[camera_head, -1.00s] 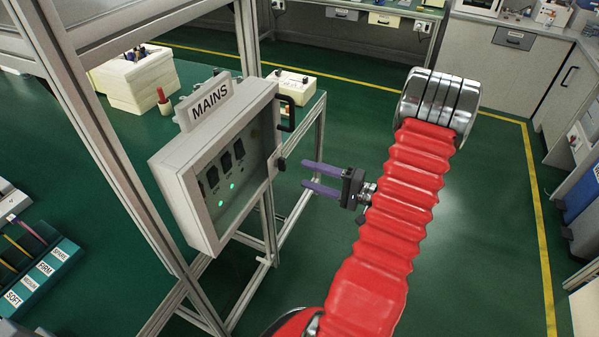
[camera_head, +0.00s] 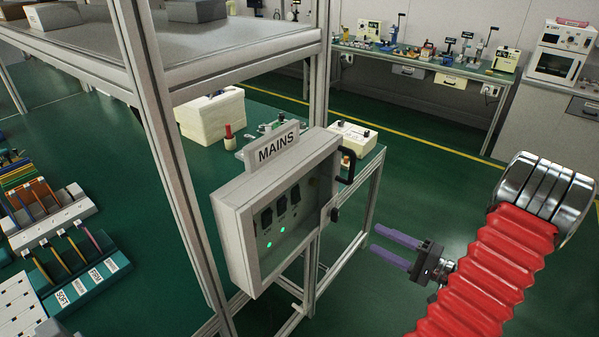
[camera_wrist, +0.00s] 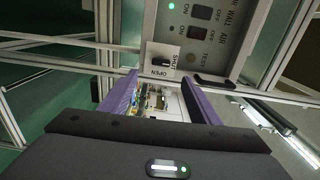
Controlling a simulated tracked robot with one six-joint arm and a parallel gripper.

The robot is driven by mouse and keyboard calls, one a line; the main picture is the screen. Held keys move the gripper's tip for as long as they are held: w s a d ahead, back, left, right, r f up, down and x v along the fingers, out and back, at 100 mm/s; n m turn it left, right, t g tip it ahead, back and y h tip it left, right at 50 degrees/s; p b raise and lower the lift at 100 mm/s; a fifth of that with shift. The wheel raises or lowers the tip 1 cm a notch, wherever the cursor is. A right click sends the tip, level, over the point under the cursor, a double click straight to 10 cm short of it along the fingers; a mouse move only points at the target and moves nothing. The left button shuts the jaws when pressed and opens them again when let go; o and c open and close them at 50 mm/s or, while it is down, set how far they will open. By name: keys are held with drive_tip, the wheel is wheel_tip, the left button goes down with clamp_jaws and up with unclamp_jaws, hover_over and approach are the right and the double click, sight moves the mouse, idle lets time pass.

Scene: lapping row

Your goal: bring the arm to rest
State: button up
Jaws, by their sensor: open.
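My gripper (camera_head: 394,246) is open and empty, its two purple fingers apart and pointing left in the head view. It hangs to the right of the MAINS box (camera_head: 276,208), clear of it. My arm's red sleeve fills the lower right. The grey box has a black handle, a dark latch and a clear cover over switches with two green lights. In the wrist view the gripper fingers (camera_wrist: 160,95) point toward the box panel (camera_wrist: 200,50), which shows ON and OFF switches and a latch marked SHUT and OPEN.
A metal frame post (camera_head: 165,130) stands left of the box. A white block (camera_head: 210,115) and a small white unit (camera_head: 352,138) sit behind it. Trays marked SOFT and FIRM (camera_head: 80,285) lie at left. A bench (camera_head: 420,65) stands at the back. Green floor is free at right.

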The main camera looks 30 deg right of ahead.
drive_tip(key=s+a+f+m+g+y, duration=0.2)
drive_tip(key=s+a+f+m+g, duration=0.1)
drive_tip(key=a+f+g, duration=0.25)
drive_tip(key=s+a+r+n+g, duration=0.1)
drive_tip(key=a+r+n+g, duration=0.1)
drive_tip(key=a+g, duration=0.25)
drive_tip(key=s+a+r+n+g, duration=0.1)
drive_tip(key=s+a+r+g, duration=0.15)
drive_tip(key=a, duration=0.35)
drive_tip(key=w+a+r+n+t+h, duration=0.1)
drive_tip(key=w+a+r+n+h, duration=0.2)
drive_tip(key=a+r+n+h, duration=0.5)
drive_tip(key=shift+w+a+r+n, duration=0.2)
drive_tip(key=shift+a+r+n, duration=2.7)
drive_tip(key=shift+a+r, duration=3.15)
drive_tip(key=shift+a+f, duration=0.15)
drive_tip(key=shift+f, duration=0.05)
